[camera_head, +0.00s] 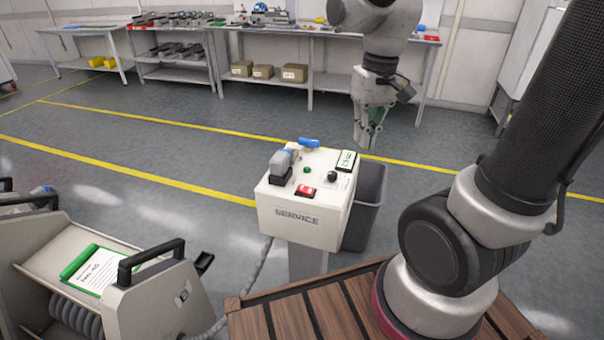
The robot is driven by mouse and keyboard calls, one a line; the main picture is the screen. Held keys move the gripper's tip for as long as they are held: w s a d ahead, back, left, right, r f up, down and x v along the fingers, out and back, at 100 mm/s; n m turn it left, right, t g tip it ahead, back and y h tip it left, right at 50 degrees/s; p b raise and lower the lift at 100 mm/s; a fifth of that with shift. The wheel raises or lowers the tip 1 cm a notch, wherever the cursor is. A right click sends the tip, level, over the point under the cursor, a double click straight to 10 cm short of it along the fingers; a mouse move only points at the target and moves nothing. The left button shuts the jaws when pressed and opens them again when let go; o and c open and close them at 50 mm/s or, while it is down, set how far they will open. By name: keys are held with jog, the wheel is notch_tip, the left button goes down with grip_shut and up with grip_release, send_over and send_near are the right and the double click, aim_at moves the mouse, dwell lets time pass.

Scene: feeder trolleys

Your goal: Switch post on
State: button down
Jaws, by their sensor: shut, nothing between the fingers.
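The post is a white box marked SERVICE (297,218) on a grey column. Its top carries a red rocker switch (305,191), a black knob (333,176), a small green button or lamp (307,169), a grey connector with a blue part (282,163), a blue handle (309,142) and a label card (346,161). I cannot tell from the picture which way the red switch is set. My gripper (364,146) points down, shut and empty, behind and right of the post's top in the picture. It looks apart from the post.
A grey bin (366,205) stands right behind the post. A trolley with a black handle (150,258) and a green clipboard (92,270) is at the lower left. A grey cable (245,287) runs beside the post. Workbenches (275,30) line the back wall; the floor between is clear.

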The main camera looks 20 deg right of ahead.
jog(key=w+a+f+m, duration=0.4)
jog(key=w+a+f, duration=0.1)
jog(key=w+f, duration=0.25)
jog(key=m+y, duration=0.1)
jog(key=m, duration=0.2)
send_near(302, 184)
jog(key=shift+t, duration=0.4)
jog(key=f, duration=0.4)
jog(key=a+f, duration=0.1)
jog(key=f, duration=0.2)
jog(key=shift+f, duration=0.1)
jog(key=shift+w+a+f, duration=0.3)
jog(key=shift+a+f, duration=0.1)
jog(key=shift+f, duration=0.25)
jog(key=shift+s, duration=0.15)
